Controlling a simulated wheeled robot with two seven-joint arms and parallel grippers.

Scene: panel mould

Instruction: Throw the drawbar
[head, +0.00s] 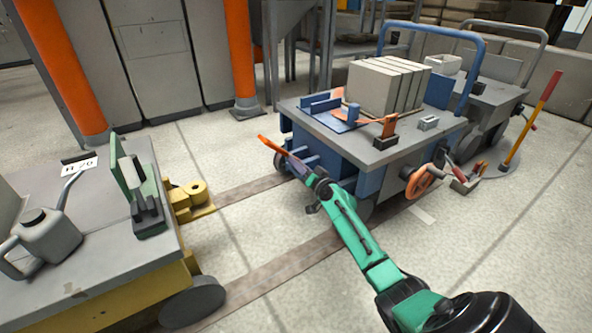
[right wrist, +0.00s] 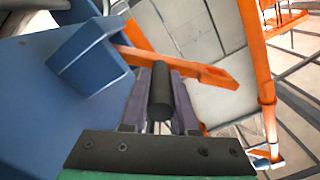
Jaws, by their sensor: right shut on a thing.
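The drawbar, an orange bar (head: 272,145), sticks out from the left end of the blue cart (head: 340,150) toward the yellow hitch (head: 195,197) of the other cart, clear of it. My right gripper (head: 300,165) is at that end of the blue cart, beside the bar. In the right wrist view the orange bar (right wrist: 195,68) runs across just beyond my fingers. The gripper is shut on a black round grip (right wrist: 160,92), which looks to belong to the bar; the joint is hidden. My left gripper is not in view.
A yellow and grey cart (head: 90,260) with a watering can (head: 45,240) stands at the left. Blocks (head: 385,85) lie on the blue cart. An orange handwheel (head: 420,182) is on its near side. Open floor with rails (head: 270,268) lies between the carts.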

